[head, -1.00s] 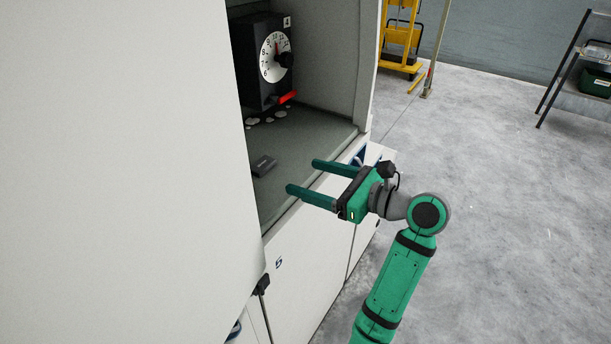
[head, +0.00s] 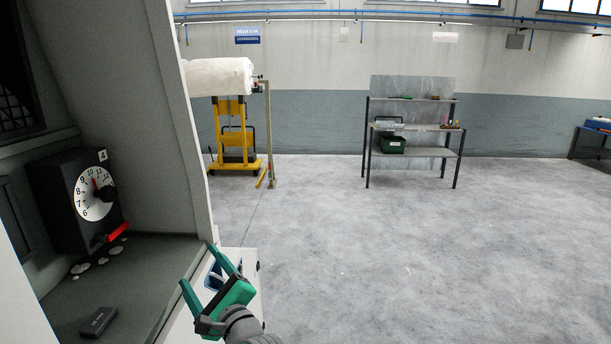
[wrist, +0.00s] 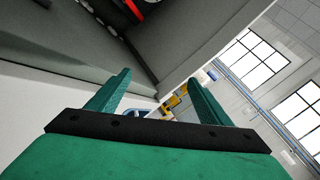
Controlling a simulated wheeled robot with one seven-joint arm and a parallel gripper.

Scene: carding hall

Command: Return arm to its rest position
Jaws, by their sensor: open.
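My gripper (head: 207,272) is green with two parallel fingers. It shows at the bottom of the head view, beside the front edge of the machine's recess. Its fingers are apart with nothing between them. In the wrist view both fingers (wrist: 152,92) point toward the recess edge and the hall beyond. Most of my arm is below the head view's lower edge.
The recess floor (head: 150,262) holds a small dark block (head: 98,322) and white tufts (head: 80,268). A dial box (head: 75,200) with a red lever (head: 117,233) stands there. A yellow trolley (head: 232,140) and shelf rack (head: 412,130) are far off. The floor (head: 400,250) right is clear.

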